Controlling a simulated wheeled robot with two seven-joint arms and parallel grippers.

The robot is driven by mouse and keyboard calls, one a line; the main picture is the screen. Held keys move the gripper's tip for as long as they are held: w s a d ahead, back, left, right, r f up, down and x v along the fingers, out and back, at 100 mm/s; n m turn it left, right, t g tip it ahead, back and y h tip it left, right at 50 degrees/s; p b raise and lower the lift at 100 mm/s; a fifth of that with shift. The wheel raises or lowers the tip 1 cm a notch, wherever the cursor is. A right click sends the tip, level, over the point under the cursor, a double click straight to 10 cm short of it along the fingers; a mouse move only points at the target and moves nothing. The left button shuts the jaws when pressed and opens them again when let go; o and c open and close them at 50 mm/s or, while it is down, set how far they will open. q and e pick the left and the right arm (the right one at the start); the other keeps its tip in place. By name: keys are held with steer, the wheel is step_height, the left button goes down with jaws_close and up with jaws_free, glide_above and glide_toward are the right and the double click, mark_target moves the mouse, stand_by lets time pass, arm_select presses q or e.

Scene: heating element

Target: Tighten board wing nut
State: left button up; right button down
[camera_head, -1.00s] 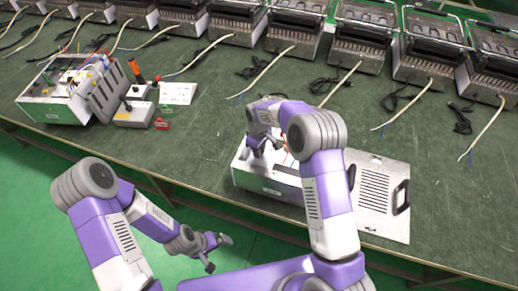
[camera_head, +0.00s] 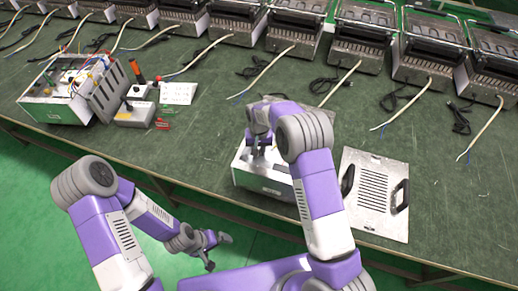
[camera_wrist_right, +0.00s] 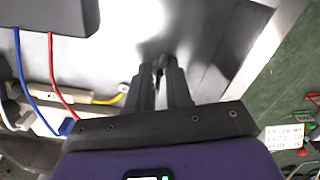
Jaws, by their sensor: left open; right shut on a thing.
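My right gripper (camera_head: 259,150) is inside the open top of the white metal heating unit (camera_head: 262,181) at the table's front edge. In the right wrist view its dark fingers (camera_wrist_right: 160,68) are closed together, pointing at the unit's bare metal inner surface (camera_wrist_right: 205,45). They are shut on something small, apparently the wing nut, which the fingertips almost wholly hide. The board is not clearly made out. My left gripper (camera_head: 219,250) is open and empty, low in front of the table over the green floor.
A slotted metal panel with black handles (camera_head: 376,194) lies right of the unit. Blue and red wires (camera_wrist_right: 58,80) run beside my right fingers. Another opened unit (camera_head: 56,104) and small tools stand at the left. Several finished units line the back.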

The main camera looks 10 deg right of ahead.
steer(key=shift+m, duration=1.2)
steer(key=c, duration=1)
jaws_free()
steer(key=shift+c, duration=0.2)
steer(key=shift+r+p, duration=0.9)
steer(key=shift+r, duration=2.9)
